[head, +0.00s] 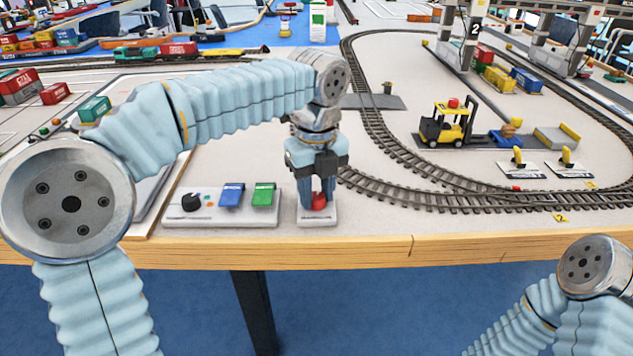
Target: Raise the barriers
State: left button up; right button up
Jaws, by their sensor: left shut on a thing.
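My left gripper (317,194) points straight down at the table's front edge, left of the middle. It is shut on a red lever (319,203) that stands on a small white base (318,219). The fingers hide most of the red lever, so its tilt cannot be told. I cannot make out any barriers for certain; a grey crossing plate (372,102) lies across the track behind the gripper. My right gripper is out of view; only part of that arm shows at the lower right.
A control panel (222,209) with a black knob, a blue switch (231,195) and a green switch (264,195) is left of the gripper. Track (430,192) curves to the right. A yellow forklift (446,124) and two yellow levers (517,156) stand farther right.

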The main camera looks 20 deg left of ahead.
aim_at(317, 196)
pick_arm(q)
jog(key=n, duration=1.2)
jog(key=shift+n, duration=0.4)
dwell(0.3)
jog(key=o, duration=1)
jog(key=shift+o, duration=0.2)
notch_tip(317, 196, up, 14)
jog(key=shift+f, duration=0.1)
